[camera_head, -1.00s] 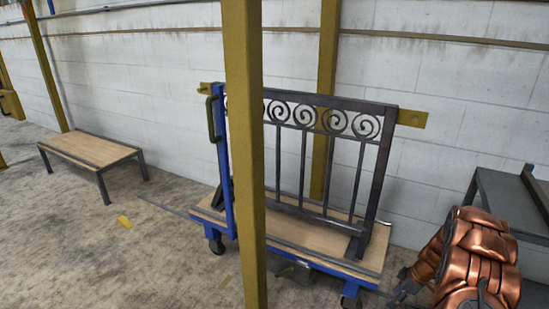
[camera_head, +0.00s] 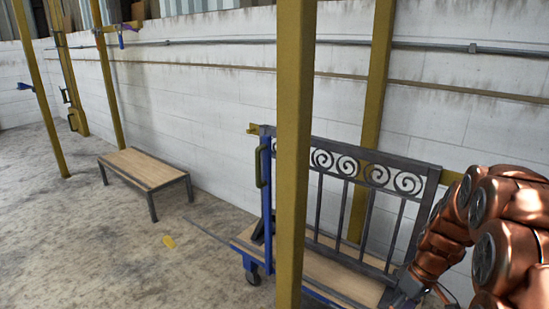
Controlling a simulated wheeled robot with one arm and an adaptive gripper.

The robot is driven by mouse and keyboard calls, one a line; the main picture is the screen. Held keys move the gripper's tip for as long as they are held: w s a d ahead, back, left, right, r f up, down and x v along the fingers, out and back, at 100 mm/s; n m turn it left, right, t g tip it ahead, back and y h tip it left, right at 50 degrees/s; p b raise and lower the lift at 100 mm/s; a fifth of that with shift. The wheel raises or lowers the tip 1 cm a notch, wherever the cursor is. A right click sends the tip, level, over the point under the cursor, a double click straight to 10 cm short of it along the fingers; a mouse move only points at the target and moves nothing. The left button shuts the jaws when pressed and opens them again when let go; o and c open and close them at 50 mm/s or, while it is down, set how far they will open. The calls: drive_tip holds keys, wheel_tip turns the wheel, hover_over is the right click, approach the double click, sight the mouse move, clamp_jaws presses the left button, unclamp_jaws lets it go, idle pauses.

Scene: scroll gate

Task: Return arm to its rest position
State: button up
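My copper-coloured arm (camera_head: 480,225) reaches in from the right edge of the head view. Its far end, with what looks like my dark gripper (camera_head: 403,290), is low at the right, in front of the cart's right part. The fingers are too small and partly cut off, so I cannot tell if they are open or what they touch. The dark metal scroll gate (camera_head: 365,172) stands upright on a blue cart (camera_head: 345,277) with a wooden deck, against the wall.
A yellow post (camera_head: 293,150) stands in front of the cart and hides part of the gate. A low wooden table (camera_head: 145,168) stands at the left by the white block wall (camera_head: 215,110). The floor at the left is clear.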

drive_tip(key=s+a+r+m+h+p, duration=0.1)
drive_tip(key=s+a+r+p, duration=0.4)
drive_tip(key=r, duration=0.4)
drive_tip(key=s+a+r+m+p, duration=0.25)
drive_tip(key=s+a+r, duration=0.25)
drive_tip(key=s+r, duration=0.35)
drive_tip(key=s+a+r+m+g+h+p, duration=0.1)
drive_tip(key=s+a+r+h+p, duration=0.1)
drive_tip(key=s+r+p, duration=0.6)
drive_tip(key=s+r, duration=0.1)
drive_tip(key=s, duration=0.4)
drive_tip(key=shift+a+r+m, duration=0.2)
drive_tip(key=shift+a+m, duration=0.15)
